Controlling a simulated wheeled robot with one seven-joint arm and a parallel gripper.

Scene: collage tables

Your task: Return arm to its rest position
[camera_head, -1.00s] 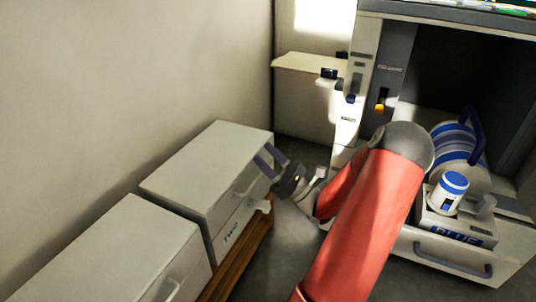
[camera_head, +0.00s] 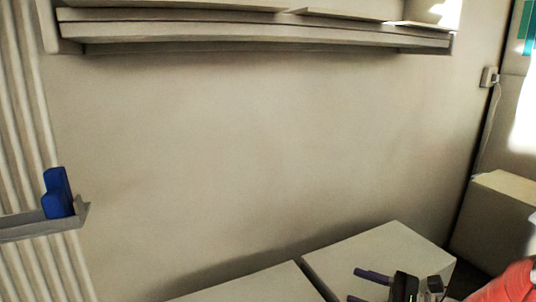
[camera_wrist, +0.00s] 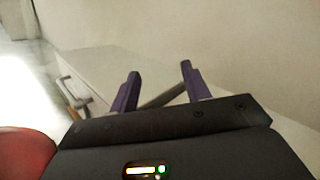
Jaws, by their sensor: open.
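My gripper (camera_head: 366,287) is at the lower right of the head view, in front of or above the right white cabinet (camera_head: 385,250). Its two purple fingers are apart with nothing between them. In the wrist view my gripper (camera_wrist: 158,85) is also open and empty, with the pale wall and a cabinet top (camera_wrist: 110,70) beyond it. Part of my red arm shows at the lower right edge of the head view. The rest of the arm is out of frame.
A second white cabinet (camera_head: 255,287) stands to the left. A long shelf (camera_head: 260,32) crosses the wall above. A small ledge (camera_head: 30,228) with a blue object (camera_head: 57,192) is at the far left. A pale box-like unit (camera_head: 500,215) stands at the right. The wall between is bare.

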